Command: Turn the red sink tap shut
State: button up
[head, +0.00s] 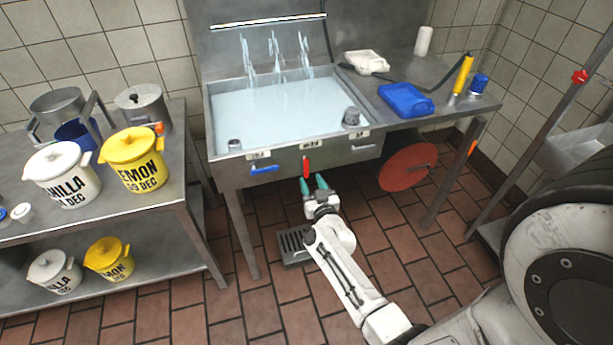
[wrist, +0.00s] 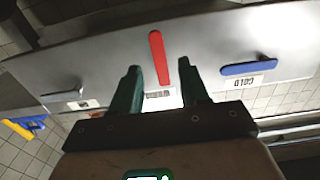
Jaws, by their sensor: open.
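The red tap (head: 306,168) is a lever on the front panel of the sink (head: 230,177). In the wrist view the red tap (wrist: 160,58) stands nearly upright in the picture, between and beyond my two green fingers. My gripper (head: 315,184) is open just in front of and below the tap. In the wrist view my gripper (wrist: 166,84) has its fingers apart with nothing held. I cannot tell if a finger touches the lever. Water streams (head: 275,55) fall into the full basin.
A blue lever (head: 264,169) marked COLD sits left of the red one, and a grey lever (head: 366,148) right. A red disc (head: 408,167) hangs below the sink at right. The left table (head: 190,215) holds labelled tubs (head: 137,160). A floor drain (head: 292,247) lies below.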

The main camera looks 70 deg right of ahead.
aim_at(307, 171)
jog(key=shift+b+x, duration=0.4)
jog(key=shift+x, duration=1.85)
grip_shut()
